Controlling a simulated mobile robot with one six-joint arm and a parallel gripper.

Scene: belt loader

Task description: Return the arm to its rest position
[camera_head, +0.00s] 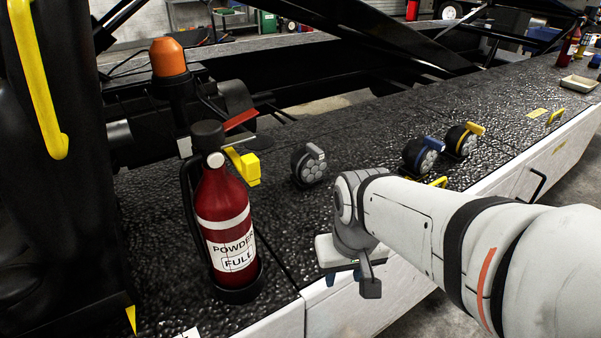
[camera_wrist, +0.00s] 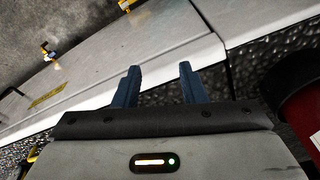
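My arm (camera_head: 420,215) reaches in from the right side of the head view, over the front edge of the black deck. My gripper (camera_head: 344,277) points down near the white front edge, to the right of the fire extinguisher. In the wrist view my gripper (camera_wrist: 160,78) shows two blue fingers apart, with nothing between them. The gripper is open and empty. Below the fingers in that view are the white side panel and a strip of black textured deck.
A red fire extinguisher (camera_head: 224,225) stands upright just left of my gripper; its edge shows in the wrist view (camera_wrist: 301,110). Round connectors, grey-tabbed (camera_head: 308,165), blue-tabbed (camera_head: 421,157) and yellow-tabbed (camera_head: 462,140), sit on the deck (camera_head: 380,120). A shallow tray (camera_head: 579,83) lies far right.

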